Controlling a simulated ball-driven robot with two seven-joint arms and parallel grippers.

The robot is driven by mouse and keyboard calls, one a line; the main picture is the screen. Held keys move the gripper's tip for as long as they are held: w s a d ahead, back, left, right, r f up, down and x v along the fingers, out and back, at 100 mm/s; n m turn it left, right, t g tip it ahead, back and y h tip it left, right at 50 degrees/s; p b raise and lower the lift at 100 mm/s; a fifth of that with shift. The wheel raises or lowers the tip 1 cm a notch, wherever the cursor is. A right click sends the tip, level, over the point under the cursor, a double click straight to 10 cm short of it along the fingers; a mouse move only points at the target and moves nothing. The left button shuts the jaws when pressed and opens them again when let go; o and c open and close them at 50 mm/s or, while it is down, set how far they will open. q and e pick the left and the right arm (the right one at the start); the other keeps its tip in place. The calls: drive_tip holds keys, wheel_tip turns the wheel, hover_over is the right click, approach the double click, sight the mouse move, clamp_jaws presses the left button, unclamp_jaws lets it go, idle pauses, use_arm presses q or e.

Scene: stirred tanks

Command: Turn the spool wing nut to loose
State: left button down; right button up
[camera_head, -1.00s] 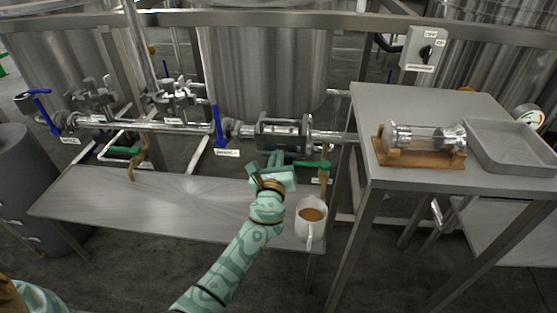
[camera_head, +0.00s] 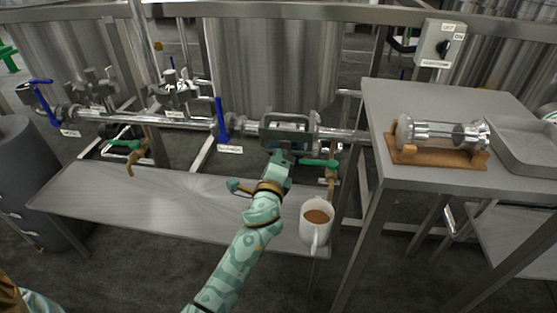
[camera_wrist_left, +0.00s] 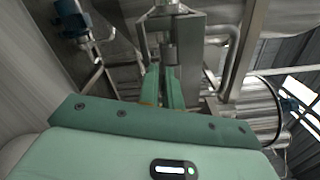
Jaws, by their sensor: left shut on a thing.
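The spool (camera_head: 287,128) is a short framed section in the horizontal pipe, behind the low bench. My left gripper (camera_head: 279,156) reaches up to its underside from the front. In the left wrist view its two green fingers (camera_wrist_left: 162,87) are close together, shut on a small part under a metal fitting (camera_wrist_left: 170,50). This fits the wing nut, but the fingers hide most of it, so its turn position cannot be told. My right gripper is not in view.
A white mug (camera_head: 316,222) of brown drink stands on the bench (camera_head: 160,205), close right of my left arm. Green-handled valves (camera_head: 322,163) and a blue lever (camera_head: 221,118) flank the spool. A glass cylinder (camera_head: 440,133) rests in a wooden cradle on the right table.

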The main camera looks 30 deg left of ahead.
use_arm(q)
drive_tip(key=shift+d+f+n+b, duration=0.15)
drive_tip(key=shift+f+n+b, duration=0.15)
drive_tip(key=shift+n, duration=0.7)
drive_tip(key=shift+d+f+n+b, duration=0.15)
drive_tip(key=shift+f+n, duration=0.25)
drive_tip(key=shift+n, duration=0.6)
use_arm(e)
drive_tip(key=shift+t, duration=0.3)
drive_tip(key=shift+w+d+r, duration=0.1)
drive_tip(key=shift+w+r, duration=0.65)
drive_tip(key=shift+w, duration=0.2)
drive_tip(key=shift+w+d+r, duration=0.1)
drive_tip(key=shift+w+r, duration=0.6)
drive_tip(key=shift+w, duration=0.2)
use_arm(q)
drive_tip(key=c, duration=1.6)
unclamp_jaws()
drive_tip(key=shift+r, duration=0.1)
drive_tip(key=shift+o, duration=0.2)
drive_tip(key=shift+w+r, duration=0.1)
drive_tip(key=shift+r, duration=0.05)
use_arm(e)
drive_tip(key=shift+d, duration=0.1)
use_arm(q)
drive_tip(key=shift+a, duration=0.1)
